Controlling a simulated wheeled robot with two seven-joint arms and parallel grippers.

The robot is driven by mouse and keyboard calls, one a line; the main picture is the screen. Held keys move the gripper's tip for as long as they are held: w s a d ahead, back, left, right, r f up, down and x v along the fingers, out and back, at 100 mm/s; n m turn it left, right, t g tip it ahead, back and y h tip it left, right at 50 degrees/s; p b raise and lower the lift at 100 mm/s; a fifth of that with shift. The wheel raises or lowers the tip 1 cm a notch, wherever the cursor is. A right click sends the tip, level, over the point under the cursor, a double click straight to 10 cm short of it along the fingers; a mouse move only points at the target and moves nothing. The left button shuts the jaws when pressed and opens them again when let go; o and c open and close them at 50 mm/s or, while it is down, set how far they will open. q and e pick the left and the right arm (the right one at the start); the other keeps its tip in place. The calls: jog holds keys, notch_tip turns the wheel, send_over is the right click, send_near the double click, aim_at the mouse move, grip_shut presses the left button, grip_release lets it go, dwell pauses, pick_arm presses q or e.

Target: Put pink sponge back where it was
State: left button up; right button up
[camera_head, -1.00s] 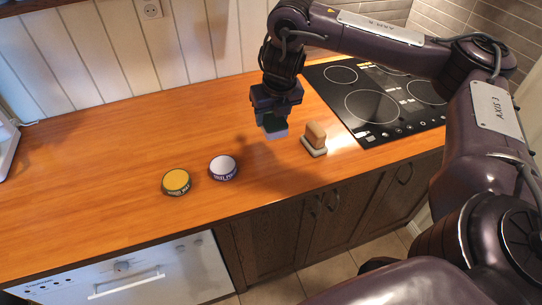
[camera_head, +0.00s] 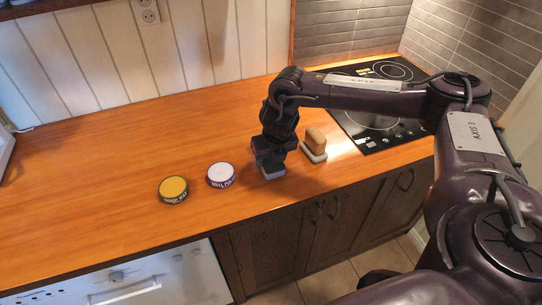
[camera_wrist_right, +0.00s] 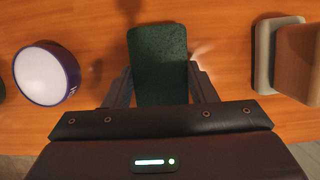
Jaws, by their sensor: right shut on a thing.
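My right gripper (camera_head: 272,160) is shut on a sponge-like block with a dark green face (camera_head: 273,172), close over the counter near its front edge. In the right wrist view the dark green face (camera_wrist_right: 159,62) sits between the fingers (camera_wrist_right: 160,88). I see no clear pink on it, and I cannot tell whether it touches the counter. To its right, apart from it, a tan-orange block (camera_head: 316,139) stands upright on a pale base (camera_head: 316,157). Both also show at the right of the wrist view. My left gripper is not in view.
A white-topped round tin (camera_head: 221,174) and a yellow-topped round tin (camera_head: 173,188) stand left of the gripper on the wooden counter (camera_head: 90,170). A black cooktop (camera_head: 372,138) lies at the right. The counter's left part is mostly free.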

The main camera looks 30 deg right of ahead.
jog(key=shift+f, duration=0.1)
jog(key=o, duration=0.9)
jog(key=shift+o, duration=0.2)
